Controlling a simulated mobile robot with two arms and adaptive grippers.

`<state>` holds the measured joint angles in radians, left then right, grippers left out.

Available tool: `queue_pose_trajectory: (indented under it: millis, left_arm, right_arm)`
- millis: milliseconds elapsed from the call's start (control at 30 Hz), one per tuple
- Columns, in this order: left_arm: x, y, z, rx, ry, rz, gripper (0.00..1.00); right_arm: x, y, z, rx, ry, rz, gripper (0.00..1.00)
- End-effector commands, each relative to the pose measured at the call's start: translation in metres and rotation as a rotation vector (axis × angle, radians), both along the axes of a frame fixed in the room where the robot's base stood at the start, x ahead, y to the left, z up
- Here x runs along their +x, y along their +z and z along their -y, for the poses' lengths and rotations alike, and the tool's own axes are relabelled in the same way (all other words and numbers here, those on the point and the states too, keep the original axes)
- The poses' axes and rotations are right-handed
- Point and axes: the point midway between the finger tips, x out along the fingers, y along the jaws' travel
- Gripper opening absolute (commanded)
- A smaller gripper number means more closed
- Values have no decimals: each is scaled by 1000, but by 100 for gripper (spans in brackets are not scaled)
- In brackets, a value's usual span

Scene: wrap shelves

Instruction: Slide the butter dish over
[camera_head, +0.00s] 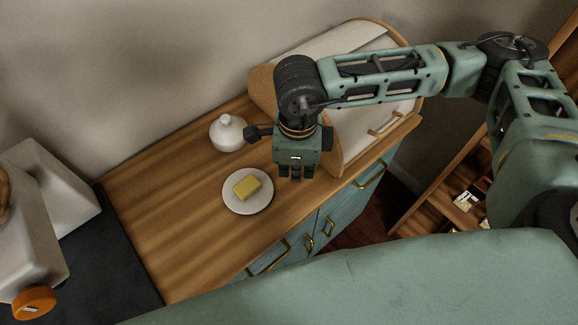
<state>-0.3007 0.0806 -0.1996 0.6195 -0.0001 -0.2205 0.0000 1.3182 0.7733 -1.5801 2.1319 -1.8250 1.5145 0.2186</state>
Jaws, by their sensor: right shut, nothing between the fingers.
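A round white dish (235,205) with a yellow block of butter (246,187) on it sits on the wooden counter, left of my right gripper. A white domed piece with a knob (227,134), perhaps a lid, stands apart from it, further back on the counter. My right gripper (296,178) points down just right of the dish. Its fingers are shut and empty, with a small gap between them and the dish. My left gripper is not in view.
A wooden bread box with a white front (365,120) stands on the right of the counter (165,215), close behind my right gripper. Left is a dark surface (105,270) with a pale appliance (25,235). The counter left of the dish is clear.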

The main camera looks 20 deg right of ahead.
Motion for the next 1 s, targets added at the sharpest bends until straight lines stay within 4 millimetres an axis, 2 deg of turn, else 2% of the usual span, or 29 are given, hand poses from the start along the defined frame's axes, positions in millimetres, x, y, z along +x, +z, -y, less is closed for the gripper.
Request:
queue_pose_trajectory:
  millis: [300, 433, 600, 1000]
  left_arm:
    - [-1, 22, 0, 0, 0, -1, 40]
    - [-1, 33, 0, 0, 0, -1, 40]
    - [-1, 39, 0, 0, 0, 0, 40]
    - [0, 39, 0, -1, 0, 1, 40]
  right_arm:
    - [-2, -67, -1, 1, 1, -5, 0]
    - [8, -65, -20, 4, 5, 0, 0]
    - [14, -67, -34, 4, 2, -1, 0]
    - [16, -69, -37, 4, 1, -1, 0]
